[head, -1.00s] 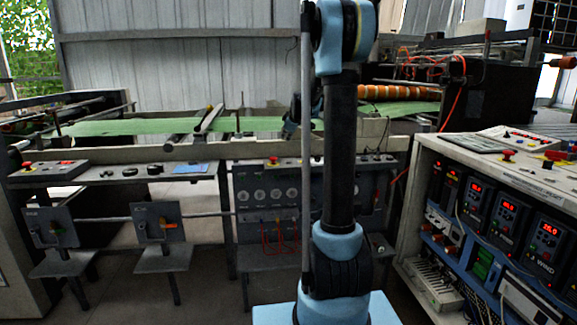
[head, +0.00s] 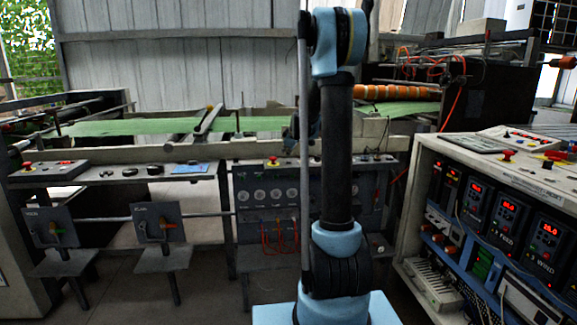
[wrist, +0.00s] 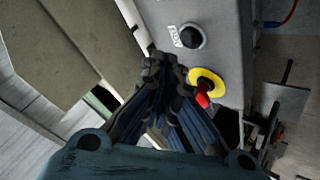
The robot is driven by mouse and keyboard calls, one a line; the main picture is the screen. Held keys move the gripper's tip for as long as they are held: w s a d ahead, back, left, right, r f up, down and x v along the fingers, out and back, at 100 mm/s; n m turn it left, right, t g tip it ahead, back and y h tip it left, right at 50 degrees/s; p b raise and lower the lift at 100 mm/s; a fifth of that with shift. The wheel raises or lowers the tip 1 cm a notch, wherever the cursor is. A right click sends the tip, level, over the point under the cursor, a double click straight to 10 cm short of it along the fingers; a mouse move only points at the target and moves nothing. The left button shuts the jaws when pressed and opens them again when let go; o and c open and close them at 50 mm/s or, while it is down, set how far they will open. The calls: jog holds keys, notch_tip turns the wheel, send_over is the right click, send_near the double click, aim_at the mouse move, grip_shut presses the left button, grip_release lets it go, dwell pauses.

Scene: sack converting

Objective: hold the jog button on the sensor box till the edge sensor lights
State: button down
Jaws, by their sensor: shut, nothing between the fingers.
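In the wrist view, the grey sensor box (wrist: 218,50) fills the upper middle. A round black button (wrist: 191,37) with a small white label, seemingly reading JOG, is on its face. My gripper (wrist: 165,68) is shut and empty. Its fingertips are below and left of the black button in the picture, apart from it, beside the box's left edge. Their height over the face is hard to judge. I cannot pick out the edge sensor or its light.
In the head view, my arm hides part of the middle control panel (head: 262,200). A cabinet with red-lit displays (head: 548,245) stands at the right. Green web (head: 125,127) runs across the machine behind. Lever boxes (head: 158,222) stand at the left.

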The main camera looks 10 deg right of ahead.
jog(key=shift+f, duration=0.8)
